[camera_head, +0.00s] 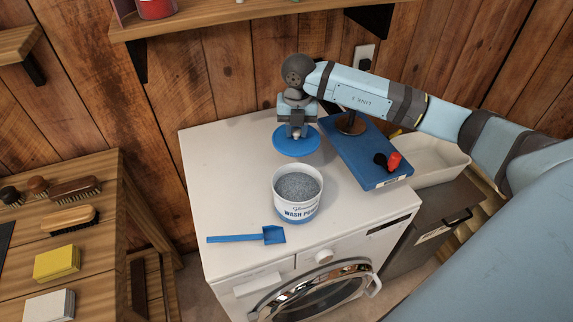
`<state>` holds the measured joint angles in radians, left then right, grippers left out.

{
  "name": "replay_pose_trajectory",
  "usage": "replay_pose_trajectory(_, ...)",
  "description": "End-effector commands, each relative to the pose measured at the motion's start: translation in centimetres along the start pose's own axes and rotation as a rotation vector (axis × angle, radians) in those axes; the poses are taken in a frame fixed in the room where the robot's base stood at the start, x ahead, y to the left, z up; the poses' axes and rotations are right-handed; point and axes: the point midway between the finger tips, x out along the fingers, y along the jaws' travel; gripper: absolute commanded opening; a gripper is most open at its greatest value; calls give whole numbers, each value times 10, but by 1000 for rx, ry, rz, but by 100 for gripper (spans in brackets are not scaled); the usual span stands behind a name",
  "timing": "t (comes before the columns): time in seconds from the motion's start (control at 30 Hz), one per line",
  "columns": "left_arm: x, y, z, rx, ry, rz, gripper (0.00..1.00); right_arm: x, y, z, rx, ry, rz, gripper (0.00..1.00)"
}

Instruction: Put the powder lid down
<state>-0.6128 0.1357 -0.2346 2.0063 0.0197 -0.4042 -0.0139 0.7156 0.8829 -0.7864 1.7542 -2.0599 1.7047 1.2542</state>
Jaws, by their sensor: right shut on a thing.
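The powder lid (296,143) is a round blue disc, held over the back of the white washing machine top. My right gripper (296,132) is above it, shut on its middle. I cannot tell whether the lid touches the machine top. The open wash powder tub (297,206), white with blue lettering and full of grey powder, stands in front of the lid. My left gripper is not in view.
A blue scoop (248,237) lies front left on the washing machine (222,180). A wooden bench with brushes (75,188) stands left. A shelf (230,14) hangs above.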

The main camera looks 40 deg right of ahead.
Motion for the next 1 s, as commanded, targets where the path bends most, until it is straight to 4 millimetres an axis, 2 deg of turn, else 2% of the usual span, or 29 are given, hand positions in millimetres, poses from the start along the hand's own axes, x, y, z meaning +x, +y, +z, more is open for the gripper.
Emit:
replay_pose_trajectory(0.1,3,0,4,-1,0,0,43,6,-7,8,202,3,-2,5)
replay_pose_trajectory(0.3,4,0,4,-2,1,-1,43,12,-12,13,380,5,-5,5)
replay_pose_trajectory(0.6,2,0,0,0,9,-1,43,62,-13,13,398,7,-5,5)
replay_pose_trajectory(0.83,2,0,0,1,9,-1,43,81,-13,13,396,6,-5,5)
replay_pose_trajectory(1.0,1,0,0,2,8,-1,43,105,-13,12,396,7,-7,5)
